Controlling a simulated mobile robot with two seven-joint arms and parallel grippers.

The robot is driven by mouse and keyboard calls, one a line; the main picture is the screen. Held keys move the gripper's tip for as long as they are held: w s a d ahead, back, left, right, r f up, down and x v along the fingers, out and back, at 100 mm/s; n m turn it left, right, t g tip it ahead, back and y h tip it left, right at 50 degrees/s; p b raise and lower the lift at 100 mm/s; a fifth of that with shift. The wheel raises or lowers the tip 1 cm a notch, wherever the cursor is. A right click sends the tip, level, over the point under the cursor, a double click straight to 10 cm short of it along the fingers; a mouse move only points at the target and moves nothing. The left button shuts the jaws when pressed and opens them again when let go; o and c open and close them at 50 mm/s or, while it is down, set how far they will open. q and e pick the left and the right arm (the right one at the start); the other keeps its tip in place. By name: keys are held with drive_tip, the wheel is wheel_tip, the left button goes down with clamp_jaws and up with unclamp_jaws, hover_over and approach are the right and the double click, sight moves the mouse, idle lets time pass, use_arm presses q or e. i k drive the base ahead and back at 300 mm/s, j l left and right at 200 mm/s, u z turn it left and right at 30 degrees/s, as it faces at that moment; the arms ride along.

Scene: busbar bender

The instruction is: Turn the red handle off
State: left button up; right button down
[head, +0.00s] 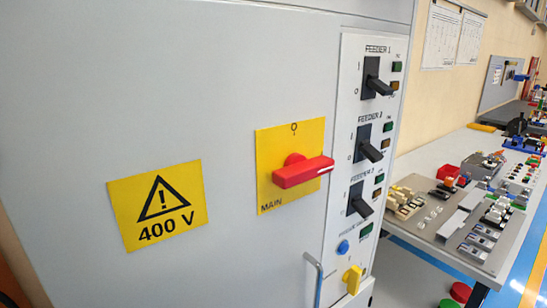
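The red handle (303,174) sits on a yellow plate (275,141) marked MAIN on the front of a grey cabinet (90,90). The handle lies roughly level, with its white-marked end pointing right. An O mark is at the top of the plate, above the handle's hub. Neither of my grippers shows in the head view, and nothing touches the handle.
Right of the handle is a panel with black feeder switches (371,151), small lamps, a blue button (343,247) and a yellow knob (352,279). A grey bar handle (317,280) is below. A bench (420,161) with parts stands at right.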

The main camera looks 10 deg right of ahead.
sight(297, 169)
drive_tip(key=k+l+z, duration=0.15)
drive_tip(key=l+z, duration=0.45)
drive_tip(key=k+l+z, duration=0.1)
drive_tip(key=l+z, duration=0.2)
drive_tip(key=l, duration=0.25)
